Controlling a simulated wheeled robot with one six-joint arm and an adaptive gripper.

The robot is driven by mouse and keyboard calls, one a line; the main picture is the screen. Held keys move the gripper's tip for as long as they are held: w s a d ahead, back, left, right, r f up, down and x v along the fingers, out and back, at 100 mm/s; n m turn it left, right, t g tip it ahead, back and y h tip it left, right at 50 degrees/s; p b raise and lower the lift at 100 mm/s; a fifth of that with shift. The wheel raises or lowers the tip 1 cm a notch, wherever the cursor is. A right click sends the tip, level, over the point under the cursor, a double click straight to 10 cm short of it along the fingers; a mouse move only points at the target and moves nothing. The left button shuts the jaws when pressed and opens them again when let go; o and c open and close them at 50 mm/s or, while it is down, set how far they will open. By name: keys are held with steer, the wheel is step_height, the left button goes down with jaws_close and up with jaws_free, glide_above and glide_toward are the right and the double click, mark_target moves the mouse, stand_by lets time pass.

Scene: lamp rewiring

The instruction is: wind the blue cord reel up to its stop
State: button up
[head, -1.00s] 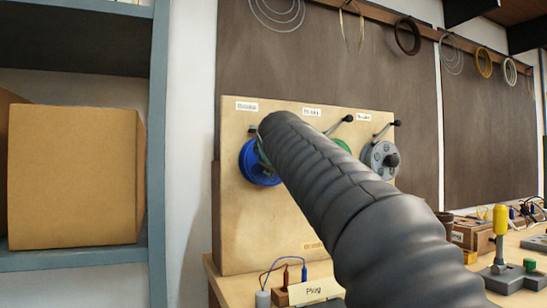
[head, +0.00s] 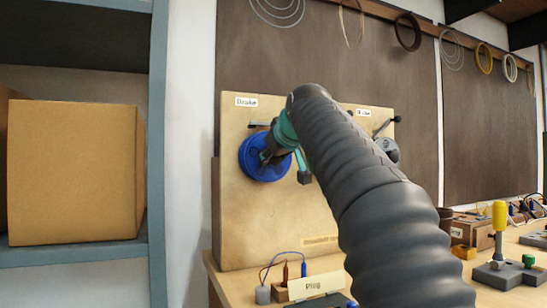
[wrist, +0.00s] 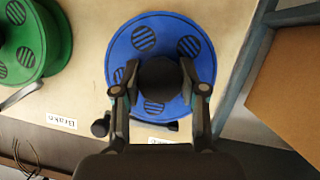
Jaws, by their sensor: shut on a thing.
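The blue cord reel (head: 257,168) is mounted on the upright wooden board at its left side. In the wrist view the blue reel (wrist: 143,40) shows its round face with dark hatched holes and a dark round knob (wrist: 160,78) in front. My gripper (wrist: 160,84) has one finger on each side of this knob and is shut on it. In the head view my gripper (head: 272,155) reaches the reel's face from the right. A short dark stop-like bar (head: 260,124) sits just above the reel. The reel's lower face is partly hidden by my gripper.
A green reel (wrist: 28,38) is beside the blue one; my arm hides it in the head view. A shelf with a cardboard box (head: 72,170) stands left. The bench holds a plug card (head: 314,286).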

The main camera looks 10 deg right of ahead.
steer(key=shift+f+m, duration=0.1)
steer(key=shift+m, duration=0.2)
stand_by(0.4)
steer(key=o, duration=1.2)
steer(key=shift+c, duration=0.2)
steer(key=shift+s, duration=0.1)
steer(key=v, duration=1.2)
steer(key=shift+d, duration=0.1)
